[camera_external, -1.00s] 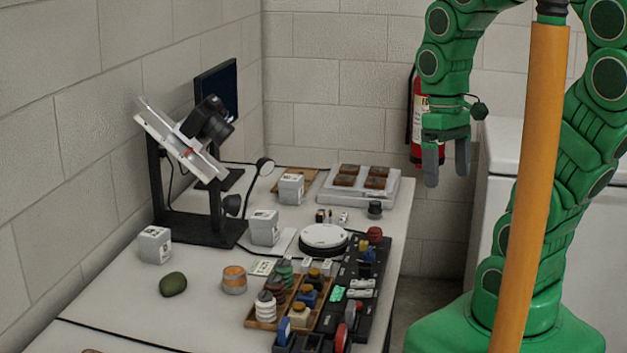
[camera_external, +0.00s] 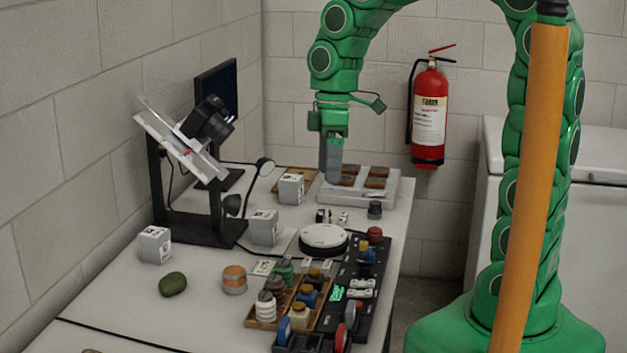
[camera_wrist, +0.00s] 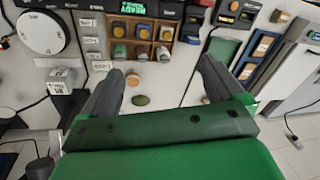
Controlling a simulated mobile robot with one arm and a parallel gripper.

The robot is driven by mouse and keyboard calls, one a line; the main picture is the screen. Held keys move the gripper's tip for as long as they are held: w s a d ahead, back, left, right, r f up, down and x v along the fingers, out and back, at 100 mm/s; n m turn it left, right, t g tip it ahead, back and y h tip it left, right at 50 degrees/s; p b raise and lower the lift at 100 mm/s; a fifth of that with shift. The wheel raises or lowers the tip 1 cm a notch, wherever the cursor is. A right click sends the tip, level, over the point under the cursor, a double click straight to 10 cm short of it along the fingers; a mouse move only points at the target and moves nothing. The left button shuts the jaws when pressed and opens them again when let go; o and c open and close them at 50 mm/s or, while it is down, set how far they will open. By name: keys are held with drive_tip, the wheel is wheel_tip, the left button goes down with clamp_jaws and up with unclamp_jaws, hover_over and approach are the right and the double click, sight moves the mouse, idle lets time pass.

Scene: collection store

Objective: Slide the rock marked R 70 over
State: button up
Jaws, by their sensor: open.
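A smooth olive-green rock (camera_external: 172,284) lies on the table's front left part. It also shows between my fingers in the wrist view (camera_wrist: 141,100), well beyond them. No marking R 70 can be read on it. An orange and grey banded round piece (camera_external: 234,279) stands to its right, and shows in the wrist view too (camera_wrist: 132,80). My gripper (camera_external: 330,172) hangs above the back of the table, in front of the grey tray, far from the rock. It is open, with its fingers (camera_wrist: 161,68) apart and nothing between them.
White marked cubes (camera_external: 154,245) stand on the table near the black camera stand (camera_external: 208,234). A white round disc (camera_external: 323,236), a wooden rack of jars (camera_external: 262,323) and a black panel (camera_external: 371,262) fill the right side. The grey tray (camera_external: 385,193) holds brown blocks.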

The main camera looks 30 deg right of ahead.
drive_tip(key=w+a+f+n, duration=0.2)
drive_tip(key=a+n, duration=0.2)
drive_tip(key=a, duration=0.4)
drive_tip(key=w+a+f+n+y, duration=0.1)
drive_tip(key=w+a+f+n, duration=0.15)
drive_tip(key=a, duration=0.55)
drive_tip(key=w+a+f+n, duration=0.2)
drive_tip(key=a+f+n, duration=0.15)
drive_tip(key=a, duration=0.45)
drive_tip(key=shift+s+a+f+n+g+y, duration=0.25)
drive_tip(key=shift+s+a+f+n, duration=0.7)
drive_tip(key=shift+a+f+n, duration=2.05)
drive_tip(key=shift+s+a+f+n+g+y, duration=0.2)
drive_tip(key=shift+s+a+f+n, duration=0.7)
drive_tip(key=shift+a, duration=4.15)
drive_tip(key=shift+s+a+f+n+g+y, duration=0.2)
drive_tip(key=shift+s+a+f+n, duration=0.75)
drive_tip(key=shift+a+f+n, duration=2.05)
drive_tip(key=a+r+m, duration=0.1)
drive_tip(key=a+m, duration=0.1)
drive_tip(key=shift+r+m, duration=0.2)
drive_tip(key=shift+m, duration=0.1)
drive_tip(key=shift+x, duration=3.8)
